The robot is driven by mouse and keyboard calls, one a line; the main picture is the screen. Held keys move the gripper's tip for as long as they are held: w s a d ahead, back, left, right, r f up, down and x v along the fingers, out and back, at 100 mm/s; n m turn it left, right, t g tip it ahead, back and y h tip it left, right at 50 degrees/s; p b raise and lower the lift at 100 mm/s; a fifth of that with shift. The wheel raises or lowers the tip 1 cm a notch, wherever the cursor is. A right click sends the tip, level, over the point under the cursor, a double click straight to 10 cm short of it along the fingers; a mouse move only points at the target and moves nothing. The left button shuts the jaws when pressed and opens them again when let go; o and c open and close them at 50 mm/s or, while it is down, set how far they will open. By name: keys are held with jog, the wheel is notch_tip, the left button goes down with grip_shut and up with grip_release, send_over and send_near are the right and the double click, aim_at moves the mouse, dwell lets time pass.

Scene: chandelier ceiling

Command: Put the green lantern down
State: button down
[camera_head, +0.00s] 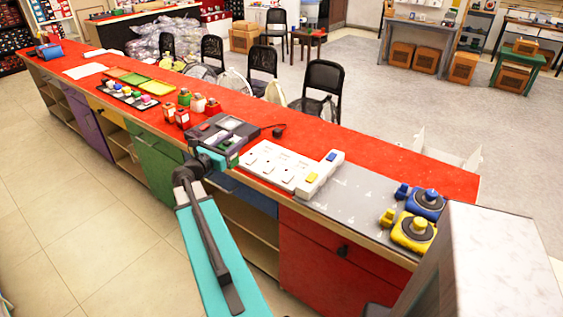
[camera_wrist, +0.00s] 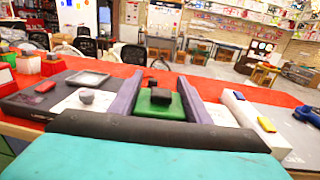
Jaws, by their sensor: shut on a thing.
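My gripper (camera_wrist: 158,101) is shut on the green lantern (camera_wrist: 158,107), a small green block with a dark top. The lantern sits between the two grey-purple fingers in the wrist view. In the head view my gripper (camera_head: 227,153) is over the near edge of the red counter (camera_head: 390,165), beside a dark tray-like device (camera_head: 243,128). There the lantern is small and partly hidden by my gripper. I cannot tell whether its underside touches anything.
A white panel with switches (camera_head: 275,167) lies to the right of my gripper. Blue (camera_head: 426,203) and yellow (camera_head: 413,232) devices stand at the right end. Small red and green containers (camera_head: 184,97) stand to the left. Black chairs (camera_head: 323,78) stand behind the counter. Bare red surface shows along its back.

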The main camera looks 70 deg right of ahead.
jog(key=s+d+m+g, duration=0.1)
jog(key=s+d, duration=0.3)
jog(key=s, duration=0.1)
jog(key=shift+s+d+r, duration=0.15)
jog(key=shift+s, duration=0.05)
jog(key=s+d+f+p, duration=0.1)
jog(key=s+d+p, duration=0.2)
jog(key=s+d, duration=0.5)
jog(key=x, duration=0.4)
jog(key=shift+w+f, duration=0.25)
jog(key=shift+w, duration=0.05)
jog(key=shift+d+p, duration=0.2)
jog(key=shift+p, duration=0.1)
jog(key=shift+s+d+f+p, duration=0.15)
jog(key=shift+f+p, duration=0.1)
jog(key=shift+f, duration=0.35)
jog(key=shift+s+d+f+p, duration=0.15)
jog(key=shift+f+p, duration=0.15)
jog(key=shift+f, duration=0.3)
jog(key=shift+s+d+f+p, duration=0.15)
jog(key=shift+f+p, duration=0.1)
jog(key=shift+f, duration=0.35)
jog(key=shift+w+f, duration=0.1)
jog(key=shift+f, duration=0.05)
